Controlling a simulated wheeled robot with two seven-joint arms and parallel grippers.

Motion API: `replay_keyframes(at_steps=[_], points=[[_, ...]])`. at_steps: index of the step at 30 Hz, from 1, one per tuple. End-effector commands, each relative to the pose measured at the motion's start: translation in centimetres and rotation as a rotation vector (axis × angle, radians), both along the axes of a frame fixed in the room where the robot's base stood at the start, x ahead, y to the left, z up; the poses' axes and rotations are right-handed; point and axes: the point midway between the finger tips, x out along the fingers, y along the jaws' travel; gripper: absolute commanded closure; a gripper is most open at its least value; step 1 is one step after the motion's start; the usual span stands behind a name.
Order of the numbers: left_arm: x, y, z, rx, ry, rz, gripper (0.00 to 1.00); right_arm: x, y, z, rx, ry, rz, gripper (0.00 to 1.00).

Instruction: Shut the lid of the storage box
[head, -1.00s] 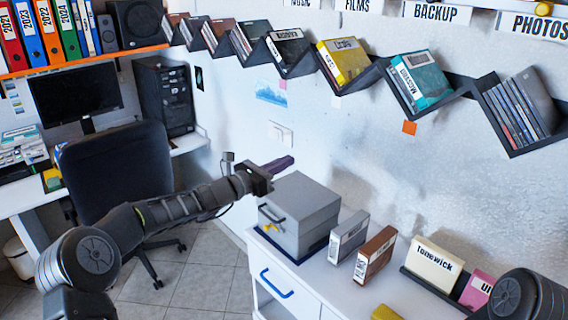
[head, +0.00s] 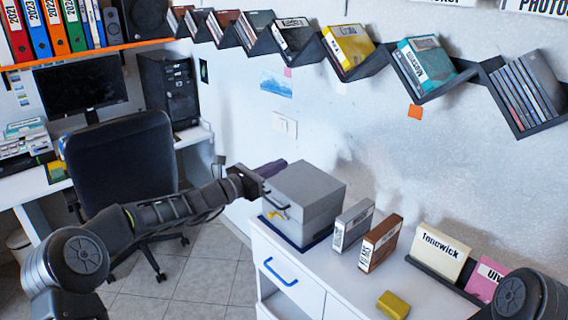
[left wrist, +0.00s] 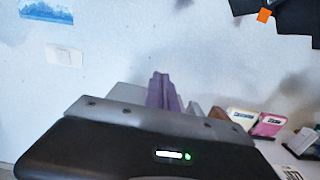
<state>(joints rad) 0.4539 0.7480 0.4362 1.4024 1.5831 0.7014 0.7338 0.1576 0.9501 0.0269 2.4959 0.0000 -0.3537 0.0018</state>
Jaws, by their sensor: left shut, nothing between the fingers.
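The grey storage box (head: 322,217) stands on the left end of the white cabinet in the head view. Its lid (head: 312,184) lies down over the top, and I see no open gap. A dark handle (head: 275,200) and a yellow latch (head: 275,215) are on its front. My left gripper (head: 271,168), with purple fingers, is shut and empty. It is at about lid height, just left of the box's back corner; I cannot tell whether it touches. The fingers also show in the left wrist view (left wrist: 163,92). My right gripper is not in view.
A grey case (head: 352,226), a brown case (head: 380,243) and a yellow block (head: 393,304) stand on the cabinet top (head: 345,275). A rack with a cream case (head: 440,252) is at right. A zigzag shelf runs along the wall above. A chair (head: 120,165) stands left.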

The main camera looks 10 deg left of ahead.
Motion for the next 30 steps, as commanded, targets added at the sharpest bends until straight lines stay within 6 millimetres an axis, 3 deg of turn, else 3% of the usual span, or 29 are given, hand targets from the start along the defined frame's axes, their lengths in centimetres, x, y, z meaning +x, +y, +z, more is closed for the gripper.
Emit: replay_keyframes(at_steps=[6, 12, 26, 30], points=[[-3.7, 3.4, -1.0, 0.002, -0.002, 0.003, 1.00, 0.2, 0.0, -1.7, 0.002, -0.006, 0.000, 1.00], [-5.7, 5.0, -1.3, 0.001, -0.002, 0.002, 1.00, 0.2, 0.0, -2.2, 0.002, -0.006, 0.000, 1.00], [-6.1, 5.4, -1.2, 0.007, -0.007, 0.002, 1.00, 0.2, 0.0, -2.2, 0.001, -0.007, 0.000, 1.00], [-5.7, 5.7, -3.2, 0.130, -0.014, 0.028, 1.00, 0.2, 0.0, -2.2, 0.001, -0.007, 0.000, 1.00]])
